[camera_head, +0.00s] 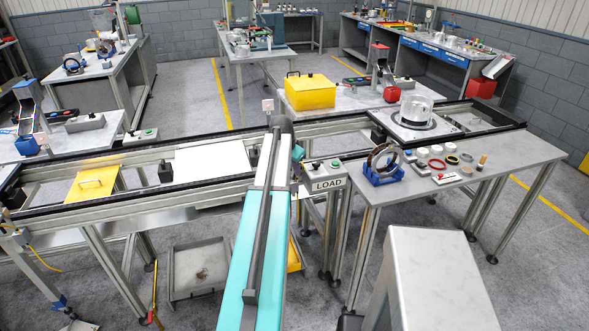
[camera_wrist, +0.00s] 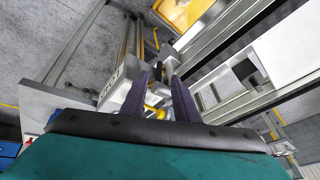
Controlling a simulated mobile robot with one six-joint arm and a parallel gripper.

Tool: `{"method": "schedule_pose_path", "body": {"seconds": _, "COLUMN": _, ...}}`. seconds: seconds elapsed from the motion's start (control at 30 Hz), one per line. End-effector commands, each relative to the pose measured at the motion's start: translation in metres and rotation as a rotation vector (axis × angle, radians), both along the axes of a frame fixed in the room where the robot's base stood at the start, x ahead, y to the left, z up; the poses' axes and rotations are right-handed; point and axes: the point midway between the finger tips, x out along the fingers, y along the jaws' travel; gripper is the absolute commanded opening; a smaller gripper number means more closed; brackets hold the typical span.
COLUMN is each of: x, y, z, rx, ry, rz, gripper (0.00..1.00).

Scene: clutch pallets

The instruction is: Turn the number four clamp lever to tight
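I cannot make out the number four clamp lever or any clamp numbering in either view. My gripper (camera_wrist: 160,75) shows in the wrist view as two dark purple fingers standing apart, with no object clearly held between them. A small yellow part (camera_wrist: 154,112) shows low between the fingers; I cannot tell what it is. The LOAD box (camera_wrist: 110,82) is just left of the fingers. In the head view my teal arm reaches over the conveyor (camera_head: 130,170) beside the LOAD box (camera_head: 327,184). The arm's end hides my gripper there.
A blue stand with a dark ring (camera_head: 383,165) and several small parts are on the right table (camera_head: 445,197). A yellow box (camera_head: 310,92) stands behind. A grey tray (camera_head: 199,268) lies on the floor.

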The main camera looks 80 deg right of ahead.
Motion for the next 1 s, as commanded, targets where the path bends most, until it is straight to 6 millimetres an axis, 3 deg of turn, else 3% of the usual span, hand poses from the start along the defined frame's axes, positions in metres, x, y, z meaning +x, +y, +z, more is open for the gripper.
{"method": "schedule_pose_path", "body": {"seconds": 0.4, "x": -0.003, "y": -0.015, "z": -0.032, "rx": 0.001, "ry": 0.001, "rz": 0.000, "gripper": 0.28}}
{"method": "schedule_pose_path", "body": {"seconds": 0.8, "x": -0.004, "y": -0.016, "z": -0.037, "rx": 0.000, "ry": 0.000, "rz": 0.000, "gripper": 0.28}}
{"method": "schedule_pose_path", "body": {"seconds": 1.0, "x": -0.004, "y": -0.016, "z": -0.036, "rx": -0.001, "ry": 0.001, "rz": 0.000, "gripper": 0.00}}
